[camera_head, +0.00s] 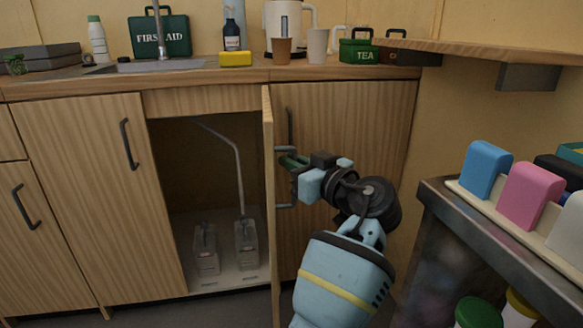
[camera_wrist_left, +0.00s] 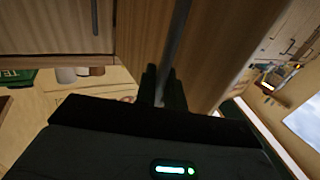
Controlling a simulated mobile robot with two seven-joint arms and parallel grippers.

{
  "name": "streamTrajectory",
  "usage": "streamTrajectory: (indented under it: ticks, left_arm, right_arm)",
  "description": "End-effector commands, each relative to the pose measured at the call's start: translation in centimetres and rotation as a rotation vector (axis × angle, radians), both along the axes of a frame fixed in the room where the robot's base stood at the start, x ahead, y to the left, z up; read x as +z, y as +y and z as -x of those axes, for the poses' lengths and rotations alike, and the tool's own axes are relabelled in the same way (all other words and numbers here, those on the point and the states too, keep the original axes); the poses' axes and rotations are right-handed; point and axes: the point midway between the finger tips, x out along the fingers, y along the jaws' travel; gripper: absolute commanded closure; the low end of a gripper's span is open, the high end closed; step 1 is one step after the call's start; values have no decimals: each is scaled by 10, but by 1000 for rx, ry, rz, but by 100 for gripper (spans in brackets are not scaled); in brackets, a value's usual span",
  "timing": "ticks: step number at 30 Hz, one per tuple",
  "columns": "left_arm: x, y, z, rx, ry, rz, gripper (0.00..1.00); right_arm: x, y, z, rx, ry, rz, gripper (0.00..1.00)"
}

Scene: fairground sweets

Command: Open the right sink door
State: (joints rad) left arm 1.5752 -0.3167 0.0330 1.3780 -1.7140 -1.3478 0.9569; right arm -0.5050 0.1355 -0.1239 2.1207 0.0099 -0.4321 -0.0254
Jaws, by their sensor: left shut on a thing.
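The right sink door (camera_head: 268,200) stands open, seen nearly edge-on in the head view, swung out to the right of the dark sink cupboard. Its grey bar handle (camera_head: 284,205) is on the face turned to the right. My left gripper (camera_head: 290,161) is shut on this handle, its greenish fingers close to the door face. In the left wrist view the dark fingers (camera_wrist_left: 161,88) close around the bar handle (camera_wrist_left: 178,40) in front of the wooden door (camera_wrist_left: 215,50). My right gripper shows in neither view.
Inside the cupboard are two clear containers (camera_head: 246,245) and a grey pipe (camera_head: 238,170). The left sink door (camera_head: 95,190) is closed. A closed door (camera_head: 355,130) lies behind my arm. A metal cart (camera_head: 500,230) with coloured blocks stands at the right.

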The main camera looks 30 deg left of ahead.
Motion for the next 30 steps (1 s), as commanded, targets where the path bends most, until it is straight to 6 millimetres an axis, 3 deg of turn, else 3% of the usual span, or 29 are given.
streamTrajectory:
  ticks: [8,9,13,30]
  left_arm:
    - [1,0,0,-1,-2,1,100]
    - [1,0,0,-1,-2,1,87]
    - [1,0,0,-1,-1,0,71]
    - [1,1,4,-7,0,1,71]
  right_arm:
    - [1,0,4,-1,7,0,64]
    - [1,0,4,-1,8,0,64]
    - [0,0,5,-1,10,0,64]
    - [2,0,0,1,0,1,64]
